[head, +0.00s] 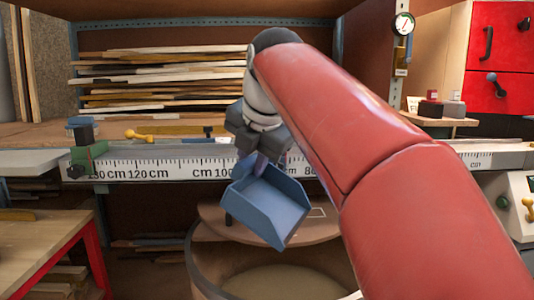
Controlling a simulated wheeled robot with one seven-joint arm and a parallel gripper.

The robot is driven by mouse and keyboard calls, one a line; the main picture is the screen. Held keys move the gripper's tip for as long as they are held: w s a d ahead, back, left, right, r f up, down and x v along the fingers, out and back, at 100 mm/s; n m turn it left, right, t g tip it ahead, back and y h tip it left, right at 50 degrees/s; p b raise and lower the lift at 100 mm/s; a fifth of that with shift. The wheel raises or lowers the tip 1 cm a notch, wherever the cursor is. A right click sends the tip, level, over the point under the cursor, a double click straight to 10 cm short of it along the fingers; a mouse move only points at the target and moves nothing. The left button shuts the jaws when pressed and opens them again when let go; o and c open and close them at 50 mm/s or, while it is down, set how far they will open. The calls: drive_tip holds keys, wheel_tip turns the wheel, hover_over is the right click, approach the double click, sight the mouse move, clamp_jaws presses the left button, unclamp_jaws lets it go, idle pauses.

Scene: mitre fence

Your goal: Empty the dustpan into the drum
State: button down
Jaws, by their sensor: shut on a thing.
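A blue dustpan (264,207) hangs in the air in the middle of the head view, tilted with its open end down and to the right. My gripper (262,165) is shut on the dustpan at its upper back edge; the fingertips are partly hidden. The drum (203,268) stands below, a round brown container with a pale floor or contents inside. The dustpan is above the drum's back part, in front of a brown lid-like board (318,230) at the rim. I see no debris in the dustpan. My red arm hides the drum's right side.
A mitre fence with a centimetre scale (165,167) runs across behind the dustpan. A green stop block (88,155) sits at its left. A red-legged wooden bench (40,240) stands left of the drum. A control box (515,200) is at right.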

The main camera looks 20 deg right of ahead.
drive_tip(key=shift+w+a+g+h+p, duration=0.35)
drive_tip(key=shift+a+g+p, duration=0.1)
drive_tip(key=shift+p, duration=0.3)
drive_tip(key=w+a+g+h+p, duration=0.1)
drive_tip(key=p, duration=0.1)
drive_tip(key=w+a+f+n+g+h+p, duration=0.1)
drive_tip(key=g, duration=0.1)
drive_tip(key=shift+w+a+f+h+p, duration=0.1)
drive_tip(key=shift+w+f+h+p, duration=0.1)
drive_tip(key=shift+f+h+p, duration=0.15)
drive_tip(key=shift+f, duration=0.1)
